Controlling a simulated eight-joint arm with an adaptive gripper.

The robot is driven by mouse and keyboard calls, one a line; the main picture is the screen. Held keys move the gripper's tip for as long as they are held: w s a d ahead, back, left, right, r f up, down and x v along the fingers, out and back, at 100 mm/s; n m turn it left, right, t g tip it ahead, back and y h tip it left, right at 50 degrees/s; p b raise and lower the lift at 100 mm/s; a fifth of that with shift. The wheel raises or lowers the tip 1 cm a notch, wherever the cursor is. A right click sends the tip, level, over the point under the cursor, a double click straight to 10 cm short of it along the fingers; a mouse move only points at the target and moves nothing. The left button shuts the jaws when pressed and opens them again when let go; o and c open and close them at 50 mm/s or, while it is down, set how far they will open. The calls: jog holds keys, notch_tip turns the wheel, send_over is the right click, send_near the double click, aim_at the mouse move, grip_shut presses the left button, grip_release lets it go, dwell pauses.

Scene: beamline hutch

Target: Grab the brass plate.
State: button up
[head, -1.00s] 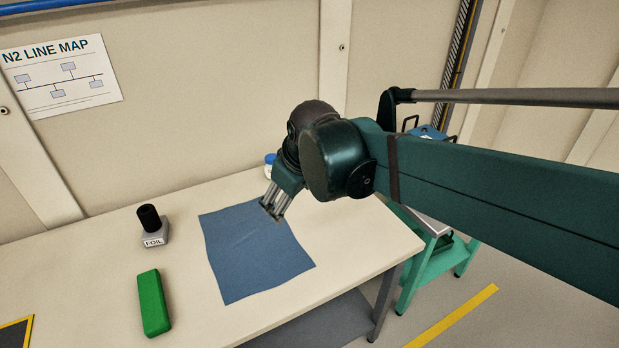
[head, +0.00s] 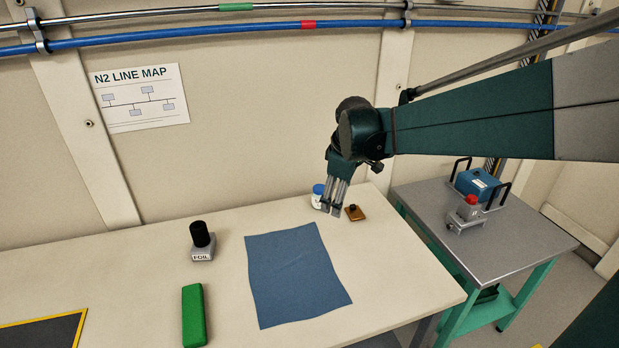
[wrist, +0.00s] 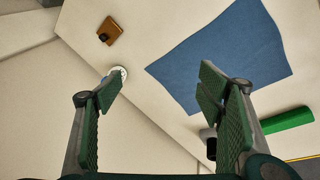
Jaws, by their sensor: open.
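The brass plate (head: 359,215) is a small brownish-gold square with a dark knob on it. It lies near the back right of the table, to the right of a blue-lidded jar. In the wrist view the plate (wrist: 115,27) shows at the upper left, beyond the fingers. My gripper (head: 333,209) is open and empty. In the head view its fingertips appear just left of the plate and partly in front of the jar.
The jar (head: 318,192) stands close beside the plate. A blue cloth (head: 295,275) lies flat in front. A foil block (head: 202,250) with a black cylinder and a green case (head: 194,315) lie left. A grey cart (head: 500,245) stands right of the table.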

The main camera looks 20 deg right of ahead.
jog(key=w+d+f+n+g+p, duration=0.25)
jog(key=w+d+f+n, duration=0.2)
jog(key=w+d, duration=0.4)
jog(key=n+p, duration=0.4)
send_near(355, 212)
jog(key=shift+w+d+g+y, duration=0.2)
jog(key=shift+w+g+y, duration=0.1)
jog(key=shift+w+g, duration=0.25)
jog(key=shift+w, duration=0.1)
jog(key=shift+f, duration=0.2)
jog(key=shift+f, duration=1.15)
jog(key=shift+f, duration=0.15)
jog(key=shift+s+f+b, duration=0.15)
jog(key=shift+f+b, duration=0.15)
jog(key=shift+f, duration=0.9)
jog(key=shift+s+f+b, duration=0.15)
jog(key=shift+f+b, duration=0.15)
jog(key=shift+f, duration=0.95)
jog(key=shift+c, duration=0.7)
